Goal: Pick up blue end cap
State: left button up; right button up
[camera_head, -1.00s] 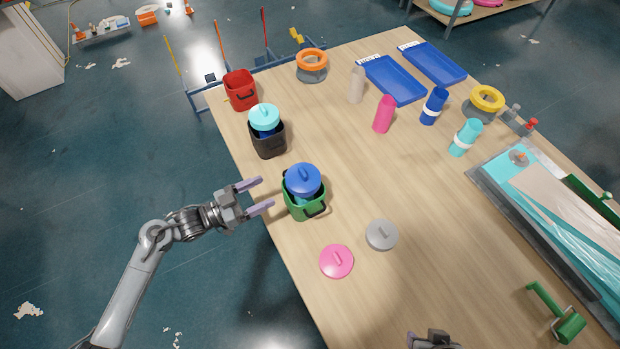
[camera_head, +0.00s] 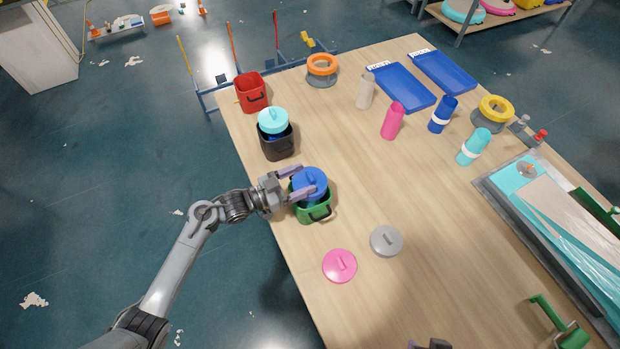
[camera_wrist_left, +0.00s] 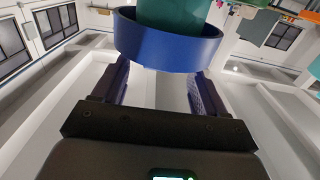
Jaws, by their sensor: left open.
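The blue end cap (camera_head: 313,178) is a round lid with a raised handle, sitting on top of the green bin (camera_head: 316,215) at the table's left edge. My left gripper (camera_head: 302,181) is open, with one finger at the cap's far side and the other at its near side. I cannot tell whether they touch it. In the left wrist view, a blue round rim (camera_wrist_left: 165,45) shows just past the tips of the spread fingers, with a green form behind it. Only a dark bit of my right gripper (camera_head: 432,345) shows at the bottom edge; its fingers are mostly cut off.
A black bin (camera_head: 277,149) with a cyan cap (camera_head: 273,121) and a red bin (camera_head: 251,93) stand farther back. Pink (camera_head: 340,266) and grey (camera_head: 386,241) caps lie flat nearby. Several bottles and blue trays (camera_head: 402,88) are farther off. The table's middle is clear.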

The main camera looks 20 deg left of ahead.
pick_arm(q)
jog(key=shift+w+d, duration=0.25)
jog(key=shift+d, duration=0.05)
jog(key=c, duration=1.1)
jog(key=shift+r, duration=0.1)
jog(key=shift+c, duration=0.2)
